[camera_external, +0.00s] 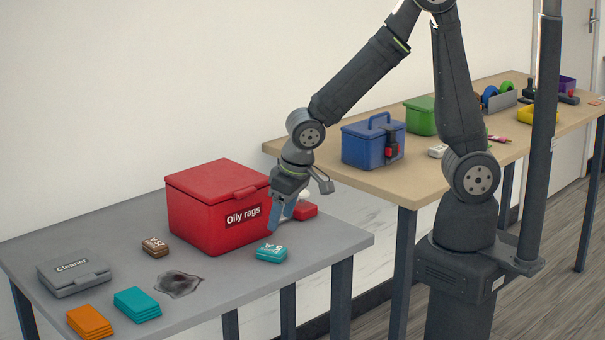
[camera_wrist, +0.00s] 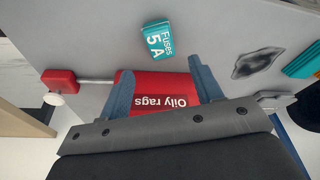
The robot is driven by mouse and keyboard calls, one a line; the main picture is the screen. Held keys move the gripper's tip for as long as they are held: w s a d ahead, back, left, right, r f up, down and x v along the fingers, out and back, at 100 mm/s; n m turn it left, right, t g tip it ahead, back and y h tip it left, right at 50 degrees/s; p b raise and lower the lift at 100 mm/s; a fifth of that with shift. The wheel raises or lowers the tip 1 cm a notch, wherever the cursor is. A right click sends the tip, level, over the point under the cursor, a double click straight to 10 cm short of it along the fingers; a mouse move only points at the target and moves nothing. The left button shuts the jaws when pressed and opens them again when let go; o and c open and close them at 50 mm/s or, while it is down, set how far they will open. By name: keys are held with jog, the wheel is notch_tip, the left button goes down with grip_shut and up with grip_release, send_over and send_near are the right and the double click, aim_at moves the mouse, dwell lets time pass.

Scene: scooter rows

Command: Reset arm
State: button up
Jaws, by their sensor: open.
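My gripper (camera_external: 281,218) is open, with its blue-grey fingers pointing down at the front right corner of the red box labelled "Oily rags" (camera_external: 210,222). The box's lid (camera_external: 215,179) is shut. In the wrist view the two fingers (camera_wrist: 163,85) stand apart, with the red box (camera_wrist: 158,98) seen between and beyond them. Nothing is visibly held. I cannot tell whether a finger touches the box. A teal pack labelled "Fuses 5 A" (camera_wrist: 157,39) lies just beyond the fingertips; it also shows in the external view (camera_external: 270,252).
A red block (camera_external: 305,211) with a white knob sits right of the box. The grey table also holds a brown pack (camera_external: 155,247), a dark rag-like patch (camera_external: 179,284), a grey Cleaner case (camera_external: 74,273), teal packs (camera_external: 137,304) and orange packs (camera_external: 89,322). A blue toolbox (camera_external: 373,146) stands behind.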

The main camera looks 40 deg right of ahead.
aim_at(272, 248)
jog(key=x, duration=0.8)
jog(key=shift+f, duration=0.15)
notch_tip(272, 248, up, 5)
jog(key=shift+w+d+f, duration=0.1)
jog(key=shift+d+f, duration=0.05)
jog(key=shift+f, duration=0.05)
jog(key=w+d+r, duration=0.2)
jog(key=d+r, duration=0.5)
jog(key=d, duration=0.4)
notch_tip(272, 248, up, 8)
jog(key=w+d+m, duration=0.3)
jog(key=w+d, duration=0.2)
jog(key=d, duration=0.3)
jog(key=shift+d+r+h, duration=0.2)
jog(key=shift+h, duration=0.2)
jog(key=shift+w, duration=0.1)
